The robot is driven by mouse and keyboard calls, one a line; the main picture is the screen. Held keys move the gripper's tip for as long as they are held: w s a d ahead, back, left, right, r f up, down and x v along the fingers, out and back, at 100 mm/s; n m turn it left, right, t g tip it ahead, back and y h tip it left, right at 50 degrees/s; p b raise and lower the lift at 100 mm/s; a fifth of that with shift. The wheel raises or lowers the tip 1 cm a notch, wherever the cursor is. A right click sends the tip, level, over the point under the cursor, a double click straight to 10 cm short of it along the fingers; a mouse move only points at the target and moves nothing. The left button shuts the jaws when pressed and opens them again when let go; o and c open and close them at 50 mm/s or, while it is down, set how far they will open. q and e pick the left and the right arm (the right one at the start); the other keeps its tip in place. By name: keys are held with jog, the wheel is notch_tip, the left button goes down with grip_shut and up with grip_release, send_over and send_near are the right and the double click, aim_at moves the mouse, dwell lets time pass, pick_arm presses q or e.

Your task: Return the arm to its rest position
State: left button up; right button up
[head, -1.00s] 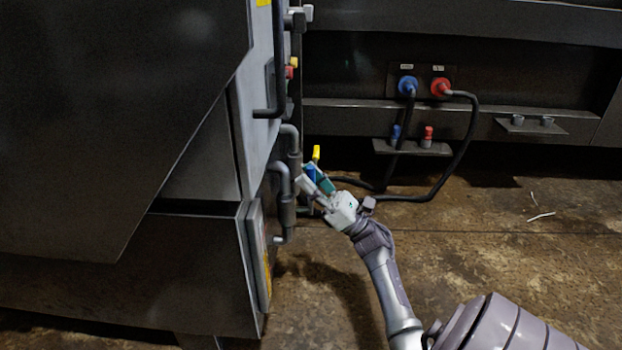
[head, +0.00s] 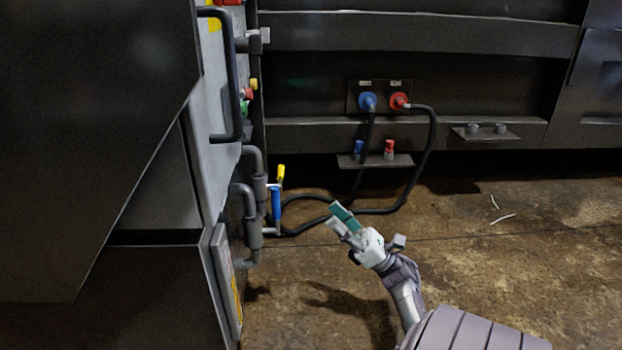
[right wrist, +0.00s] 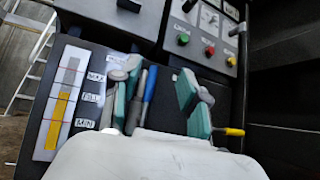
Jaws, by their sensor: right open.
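My right gripper (head: 341,222) shows in the head view in front of the machine, with its arm coming from the lower right. Its teal-padded fingers point up and left, to the right of the valve handles and apart from them. In the right wrist view the right gripper (right wrist: 160,104) is open, with a clear gap between its teal pads and nothing held. Beyond it are a blue handle (right wrist: 150,84) and a yellow handle (right wrist: 234,132). In the head view the blue handle (head: 276,204) stands upright and the yellow handle (head: 281,173) is above it. My left gripper is not in view.
The grey machine cabinet (head: 209,120) with pipes and a door handle is on the left. Blue (head: 367,101) and red (head: 399,101) connectors with black hoses are on the back unit. A level gauge (right wrist: 65,100) shows in the wrist view.

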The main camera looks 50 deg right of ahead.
jog(key=shift+s+d, duration=0.25)
jog(key=shift+s, duration=0.25)
jog(key=shift+s+d, duration=0.25)
jog(key=shift+s, duration=0.25)
